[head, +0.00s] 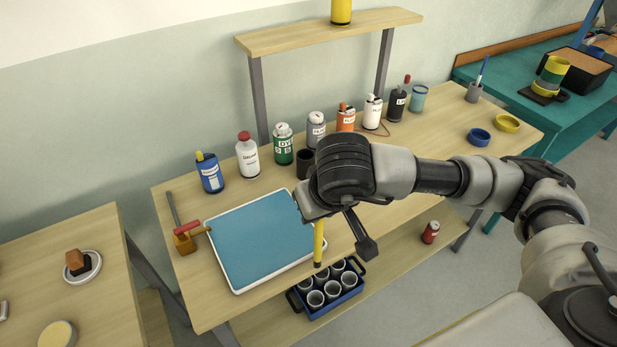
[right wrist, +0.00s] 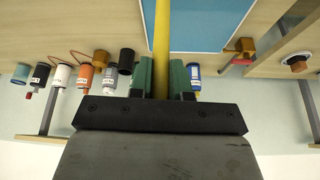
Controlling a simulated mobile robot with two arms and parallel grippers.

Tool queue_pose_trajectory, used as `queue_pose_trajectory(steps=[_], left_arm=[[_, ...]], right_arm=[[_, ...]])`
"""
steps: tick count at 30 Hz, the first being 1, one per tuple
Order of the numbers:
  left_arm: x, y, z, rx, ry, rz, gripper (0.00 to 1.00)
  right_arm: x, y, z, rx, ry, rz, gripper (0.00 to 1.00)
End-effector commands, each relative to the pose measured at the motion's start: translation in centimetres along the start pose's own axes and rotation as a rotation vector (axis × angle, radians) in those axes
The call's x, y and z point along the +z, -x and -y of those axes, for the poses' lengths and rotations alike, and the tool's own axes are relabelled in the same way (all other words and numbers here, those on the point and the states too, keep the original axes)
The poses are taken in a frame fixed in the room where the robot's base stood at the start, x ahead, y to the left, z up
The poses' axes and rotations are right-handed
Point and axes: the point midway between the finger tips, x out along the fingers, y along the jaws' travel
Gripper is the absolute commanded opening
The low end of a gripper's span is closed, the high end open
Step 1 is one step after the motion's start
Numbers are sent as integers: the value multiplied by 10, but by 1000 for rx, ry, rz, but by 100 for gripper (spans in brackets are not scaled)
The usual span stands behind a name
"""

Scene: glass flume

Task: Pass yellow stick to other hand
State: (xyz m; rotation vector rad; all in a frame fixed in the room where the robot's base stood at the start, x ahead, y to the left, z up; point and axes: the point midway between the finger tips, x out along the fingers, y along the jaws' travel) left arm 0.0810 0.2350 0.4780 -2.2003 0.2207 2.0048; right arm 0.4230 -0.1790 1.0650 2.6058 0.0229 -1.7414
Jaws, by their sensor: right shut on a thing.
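The yellow stick (head: 319,243) hangs roughly upright below my right gripper (head: 316,212), over the front part of the table, with a dark lower end. In the right wrist view the yellow stick (right wrist: 161,40) runs up between the fingers of my right gripper (right wrist: 161,76), which is shut on it. The upper part of the stick is hidden by the gripper in the head view. My left gripper is in neither view.
A blue-topped tray (head: 258,240) lies on the table beside the stick, with a hammer (head: 185,240) to its left. Bottles and cans, such as a green can (head: 283,145), line the back. A crate of cups (head: 328,290) sits below the table's front edge.

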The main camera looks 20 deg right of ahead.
Motion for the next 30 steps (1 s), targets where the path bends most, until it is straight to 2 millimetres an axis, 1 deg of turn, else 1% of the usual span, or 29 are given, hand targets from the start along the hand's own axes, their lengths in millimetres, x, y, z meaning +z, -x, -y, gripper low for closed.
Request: queue_pose_trajectory(steps=[12, 15, 19, 20, 21, 22, 24, 26, 29, 30], left_arm=[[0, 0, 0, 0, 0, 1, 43], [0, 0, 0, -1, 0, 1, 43], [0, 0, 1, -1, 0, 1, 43], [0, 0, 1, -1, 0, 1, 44], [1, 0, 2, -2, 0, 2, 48], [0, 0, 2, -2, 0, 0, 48], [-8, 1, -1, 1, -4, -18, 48], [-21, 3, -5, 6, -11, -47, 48], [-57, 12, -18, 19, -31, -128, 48], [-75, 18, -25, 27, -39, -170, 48]], right_arm=[[-38, 20, 103, -54, 136, -4, 0], [-45, 24, 123, -65, 162, -4, 0], [-51, 27, 140, -74, 183, -2, 0], [-52, 27, 142, -76, 187, -2, 0], [-53, 28, 145, -77, 190, -2, 0], [-53, 28, 146, -78, 192, -2, 0], [-54, 28, 148, -78, 194, -1, 0], [-54, 28, 148, -78, 195, -1, 0], [-54, 28, 148, -78, 195, -1, 0], [-54, 28, 148, -78, 195, -1, 0]])
